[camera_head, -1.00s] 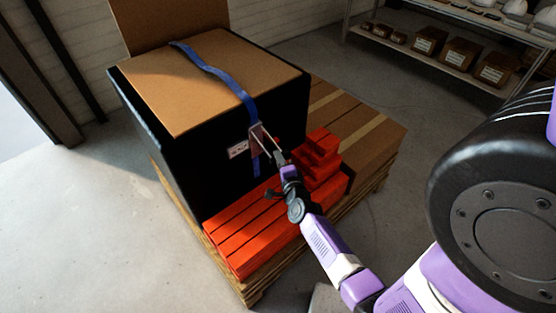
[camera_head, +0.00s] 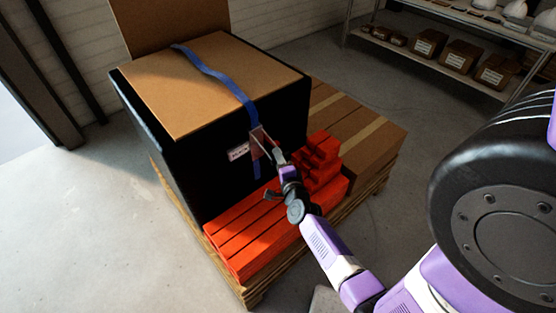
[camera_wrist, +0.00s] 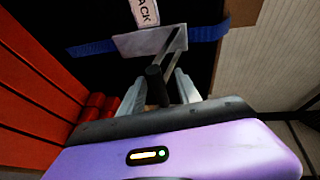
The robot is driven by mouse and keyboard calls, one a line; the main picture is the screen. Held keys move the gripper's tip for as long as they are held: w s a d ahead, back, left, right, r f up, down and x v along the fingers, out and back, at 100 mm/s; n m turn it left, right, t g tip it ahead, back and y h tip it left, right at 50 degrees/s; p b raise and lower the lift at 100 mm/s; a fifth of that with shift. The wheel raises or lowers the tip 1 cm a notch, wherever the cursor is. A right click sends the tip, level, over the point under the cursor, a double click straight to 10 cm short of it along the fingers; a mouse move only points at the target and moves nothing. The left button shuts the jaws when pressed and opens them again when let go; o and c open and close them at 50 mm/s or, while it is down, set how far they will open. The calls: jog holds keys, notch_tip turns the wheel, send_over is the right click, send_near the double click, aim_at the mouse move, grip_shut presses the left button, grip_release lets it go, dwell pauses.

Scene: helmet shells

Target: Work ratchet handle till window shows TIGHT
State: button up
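A blue strap (camera_head: 215,74) runs over the lidded black crate (camera_head: 180,150) and down its front to a metal ratchet (camera_head: 257,143). The ratchet plate also shows in the wrist view (camera_wrist: 140,43). Beside it is a white window label (camera_wrist: 146,13); I read "ACK" on it, with its start cut off. The ratchet handle (camera_wrist: 172,52) sticks out toward me and ends in a black grip (camera_wrist: 155,88). My gripper (camera_wrist: 160,85) is at the handle, one finger on each side of the grip. The fingers look apart, with a gap at the right. In the head view my gripper (camera_head: 277,156) is at the crate's front.
Red-orange slabs (camera_head: 250,240) and stacked red blocks (camera_head: 322,150) lie close below and right of my gripper. Brown cartons (camera_head: 375,140) stand behind them on the wooden pallet (camera_head: 255,291). Shelves (camera_head: 430,60) are at the back right. The floor at left is clear.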

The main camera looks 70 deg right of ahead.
jog(key=v, duration=0.8)
jog(key=shift+p, duration=0.3)
jog(key=shift+w+d, duration=0.1)
